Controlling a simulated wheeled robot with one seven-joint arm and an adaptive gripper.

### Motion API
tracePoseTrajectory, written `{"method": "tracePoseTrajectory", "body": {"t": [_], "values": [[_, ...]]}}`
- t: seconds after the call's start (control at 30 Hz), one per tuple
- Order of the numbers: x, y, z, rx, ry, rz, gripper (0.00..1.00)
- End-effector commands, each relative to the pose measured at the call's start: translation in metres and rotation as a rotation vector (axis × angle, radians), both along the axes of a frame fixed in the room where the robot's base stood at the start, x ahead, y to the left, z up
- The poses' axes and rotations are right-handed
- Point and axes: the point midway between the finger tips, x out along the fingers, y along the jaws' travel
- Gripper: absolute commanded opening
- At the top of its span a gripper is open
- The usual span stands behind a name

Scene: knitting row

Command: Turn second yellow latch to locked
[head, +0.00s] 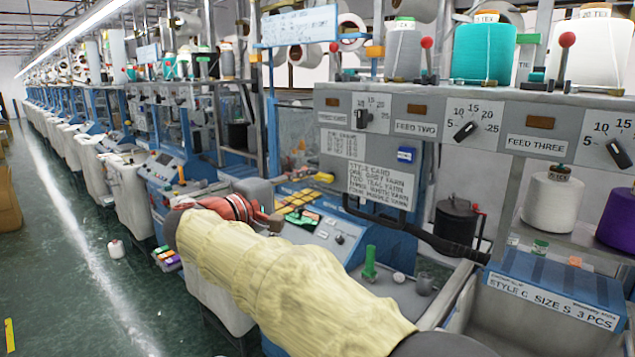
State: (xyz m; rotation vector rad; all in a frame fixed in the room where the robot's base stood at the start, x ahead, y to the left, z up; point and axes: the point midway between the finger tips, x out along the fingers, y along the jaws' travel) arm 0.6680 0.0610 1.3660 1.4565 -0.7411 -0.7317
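A small yellow piece (325,177) sits on the blue machine behind the control panel. It looks like a latch, but its position is too small to read. A second yellow latch cannot be picked out with certainty; my arm covers part of this machine. My arm, in a cream knitted sleeve, reaches from the lower right toward the machine. My gripper (262,214), red and dark, is beyond the sleeve's far end, near the left side of the panel and left of the yellow piece. Its fingertips are small and partly hidden, so its opening is unclear.
The sloped control panel (325,235) has a green screen. A green peg (370,262) stands right of my sleeve. A black hose (420,232) crosses behind it. A blue-lidded bin (555,285) stands at right. Feed dials line the grey upper panel (425,122). The left aisle floor is mostly clear.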

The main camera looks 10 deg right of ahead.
Motion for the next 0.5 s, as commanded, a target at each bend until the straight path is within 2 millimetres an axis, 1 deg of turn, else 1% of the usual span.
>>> {"method": "tracePoseTrajectory", "body": {"t": [0.03,0.23,0.4,0.5], "values": [[-0.006,0.011,0.0,0.0,0.0,0.004,0.3],[-0.028,0.041,0.0,-0.001,-0.001,0.003,0.3],[-0.039,0.055,0.0,-0.001,-0.001,0.001,0.3],[-0.042,0.058,0.0,0.0,0.0,0.001,0.3]]}}
